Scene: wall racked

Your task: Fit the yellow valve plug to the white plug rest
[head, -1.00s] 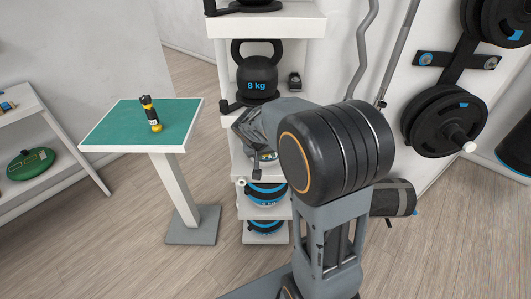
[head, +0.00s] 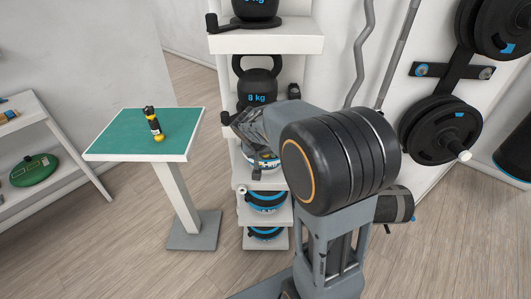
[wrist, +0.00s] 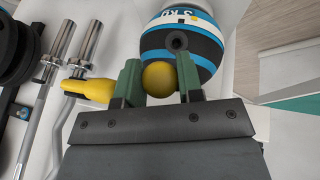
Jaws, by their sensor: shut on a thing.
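My gripper (wrist: 160,85) has its two green fingers shut on the yellow valve plug (wrist: 160,77). Its round yellow end shows between the fingers, and a yellow bar beyond the left finger looks like part of it. In the head view my gripper (head: 250,125) is in front of the white rack, beside its middle shelves; the plug cannot be made out there. A small white round-ended piece (head: 241,189) at the rack's left edge may be the white plug rest, but I cannot tell for sure. It is below my gripper and apart from it.
A blue, white and black ball (wrist: 178,38) lies just beyond the fingers. The rack (head: 270,44) also bears kettlebells. A green-topped table (head: 120,141) at left holds a black and yellow bottle-like item (head: 154,124). Metal bars (wrist: 80,48) stand left in the wrist view.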

